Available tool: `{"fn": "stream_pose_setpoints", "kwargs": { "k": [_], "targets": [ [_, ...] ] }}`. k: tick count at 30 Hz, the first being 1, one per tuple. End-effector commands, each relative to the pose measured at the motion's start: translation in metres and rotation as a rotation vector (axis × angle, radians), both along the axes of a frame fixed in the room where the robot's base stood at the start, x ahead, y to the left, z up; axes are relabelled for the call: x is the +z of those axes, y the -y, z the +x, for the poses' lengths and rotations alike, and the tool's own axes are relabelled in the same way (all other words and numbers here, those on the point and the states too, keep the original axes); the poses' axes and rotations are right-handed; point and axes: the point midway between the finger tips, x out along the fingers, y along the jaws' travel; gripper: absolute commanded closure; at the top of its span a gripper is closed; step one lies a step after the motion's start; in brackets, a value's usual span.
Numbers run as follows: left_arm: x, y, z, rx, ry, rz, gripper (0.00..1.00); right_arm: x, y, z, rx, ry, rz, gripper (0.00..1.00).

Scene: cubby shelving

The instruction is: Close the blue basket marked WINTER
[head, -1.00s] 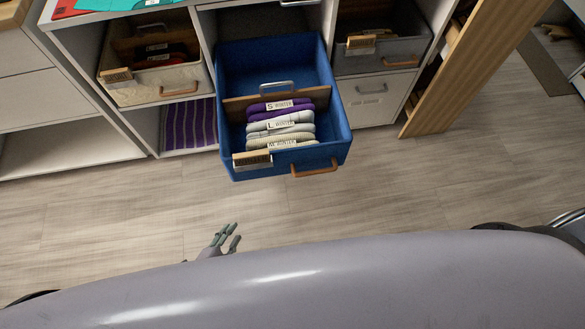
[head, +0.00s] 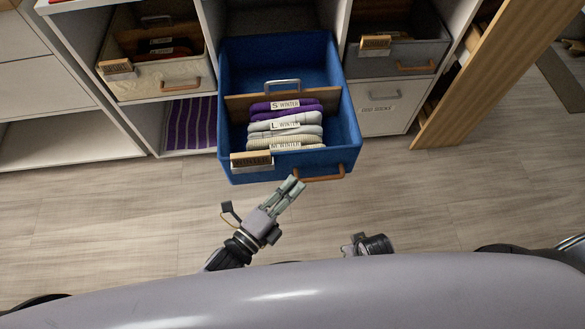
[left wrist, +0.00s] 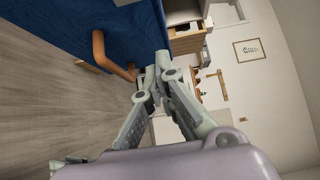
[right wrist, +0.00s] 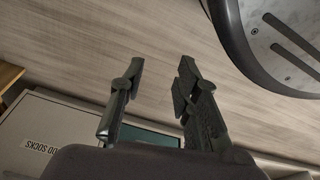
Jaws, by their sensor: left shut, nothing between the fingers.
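My right gripper (right wrist: 160,75) is open and empty, low over the floor; in the head view only part of that arm shows.
A cream basket (head: 150,85) is in the left cubby and a grey basket (head: 400,58) in the right one. A closed bin (head: 378,105) is below the grey one. A wooden panel (head: 480,80) stands at right. The floor before the blue basket is clear.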

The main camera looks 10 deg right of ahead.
Motion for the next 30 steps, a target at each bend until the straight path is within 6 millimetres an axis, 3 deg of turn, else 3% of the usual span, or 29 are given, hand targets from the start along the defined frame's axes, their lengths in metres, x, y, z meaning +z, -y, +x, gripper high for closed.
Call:
{"fn": "stream_pose_setpoints", "kwargs": {
  "k": [2, 9, 25, 30],
  "targets": [
    [0.000, 0.010, 0.013, -0.001, 0.004, -0.001, 1.00, 0.003, 0.000, 0.002, 0.000, 0.002, 0.000, 0.70],
    [-0.001, 0.008, 0.041, -0.001, 0.000, 0.000, 1.00, 0.008, -0.001, 0.005, -0.001, 0.007, 0.001, 0.70],
    [-0.001, 0.007, 0.048, 0.000, -0.001, 0.000, 1.00, 0.010, 0.000, 0.004, -0.002, 0.001, 0.000, 0.70],
    [-0.001, 0.007, 0.060, 0.001, 0.000, 0.000, 1.00, 0.011, -0.001, 0.006, -0.002, 0.003, 0.000, 0.70]
  ]
}}
